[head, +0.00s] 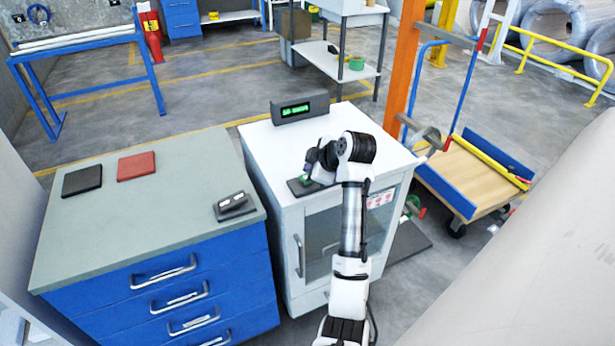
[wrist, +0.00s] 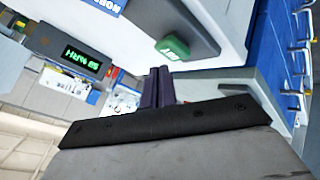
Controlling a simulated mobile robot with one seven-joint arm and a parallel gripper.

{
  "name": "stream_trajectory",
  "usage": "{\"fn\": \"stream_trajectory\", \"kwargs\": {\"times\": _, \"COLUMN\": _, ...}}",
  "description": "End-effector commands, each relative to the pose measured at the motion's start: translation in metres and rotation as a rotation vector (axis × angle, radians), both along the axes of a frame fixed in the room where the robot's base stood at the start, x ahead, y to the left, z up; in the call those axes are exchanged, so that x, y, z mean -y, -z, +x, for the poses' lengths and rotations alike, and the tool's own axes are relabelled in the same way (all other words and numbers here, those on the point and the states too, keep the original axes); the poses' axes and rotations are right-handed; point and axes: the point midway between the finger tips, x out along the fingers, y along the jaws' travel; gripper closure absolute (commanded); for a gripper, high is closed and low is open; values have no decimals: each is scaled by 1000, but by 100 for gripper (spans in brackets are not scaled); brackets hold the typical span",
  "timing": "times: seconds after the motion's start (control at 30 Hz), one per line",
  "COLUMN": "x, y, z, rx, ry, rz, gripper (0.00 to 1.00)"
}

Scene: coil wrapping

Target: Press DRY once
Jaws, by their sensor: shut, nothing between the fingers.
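A white cabinet (head: 277,150) with a glass door stands in the middle of the head view. A dark flat control box (head: 297,188) lies on its top, partly hidden by my arm. In the wrist view a green button (wrist: 173,47) with a small pale label sits on a grey box (wrist: 190,25); I cannot read the label surely. My gripper (wrist: 159,72) is shut and empty, its fingertips just below the button in that picture, with a gap showing between. In the head view my gripper (head: 310,163) is over the cabinet top, close to the control box.
A grey display (head: 300,108) with green digits stands at the cabinet's back edge; it also shows in the wrist view (wrist: 75,55). A blue drawer unit (head: 175,300) at left bears a black pad (head: 82,180), a red pad (head: 136,166) and a small dark device (head: 233,205).

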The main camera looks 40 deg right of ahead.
Motion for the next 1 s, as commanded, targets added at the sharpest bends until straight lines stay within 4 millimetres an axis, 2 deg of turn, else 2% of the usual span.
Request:
{"fn": "stream_trajectory", "kwargs": {"times": 0.63, "x": 0, "y": 0, "z": 0, "rx": 0, "ry": 0, "rz": 0, "gripper": 100}}
{"fn": "stream_trajectory", "kwargs": {"times": 1.0, "x": 0, "y": 9, "z": 0, "rx": 1, "ry": -1, "rz": 0, "gripper": 100}}
